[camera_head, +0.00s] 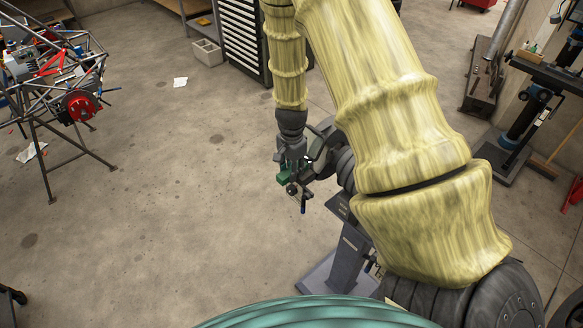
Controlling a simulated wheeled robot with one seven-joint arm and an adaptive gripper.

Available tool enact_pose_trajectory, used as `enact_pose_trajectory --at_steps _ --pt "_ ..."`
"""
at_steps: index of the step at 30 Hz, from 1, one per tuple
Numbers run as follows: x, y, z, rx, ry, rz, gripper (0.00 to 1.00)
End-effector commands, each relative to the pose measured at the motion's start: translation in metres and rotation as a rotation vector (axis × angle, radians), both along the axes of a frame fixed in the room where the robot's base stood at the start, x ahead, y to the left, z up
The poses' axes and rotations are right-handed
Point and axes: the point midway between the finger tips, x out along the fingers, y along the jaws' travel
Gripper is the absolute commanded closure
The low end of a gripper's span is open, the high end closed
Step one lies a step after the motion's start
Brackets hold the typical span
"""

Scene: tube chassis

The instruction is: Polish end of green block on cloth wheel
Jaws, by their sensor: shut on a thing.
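My gripper (294,184) hangs downward near the middle of the view, at the end of my yellow-sleeved arm. It is shut on a small green block (283,174), which shows at its left side. A dark machine (322,150) on a grey pedestal (346,258) stands just right of the gripper, partly behind my arm. A rounded guard shows on it, but I cannot clearly make out the cloth wheel. The gripper and block are close to the machine's left end. Whether the block touches a wheel cannot be told at this size.
A tube chassis (62,62) on a stand is at the left. A drill-press-like machine (520,115) stands at the right. The concrete floor (170,200) is mostly clear at left and centre.

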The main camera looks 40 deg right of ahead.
Motion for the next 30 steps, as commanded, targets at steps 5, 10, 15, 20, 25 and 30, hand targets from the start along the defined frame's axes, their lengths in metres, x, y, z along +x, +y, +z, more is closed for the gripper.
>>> enact_pose_trajectory --at_steps 5,10,15,20,25,30 --pt "0.001 -0.001 0.0 -0.002 -0.001 0.0 0.94" --pt "0.0 0.008 0.001 -0.001 0.0 0.001 0.94" --pt "-0.002 0.021 0.001 -0.001 0.0 0.001 0.94" --pt "-0.002 0.033 0.001 -0.001 -0.001 0.0 0.94" --pt "-0.003 0.046 0.001 -0.001 0.0 0.001 0.94" --pt "-0.005 0.058 0.001 -0.001 0.0 0.001 0.94"
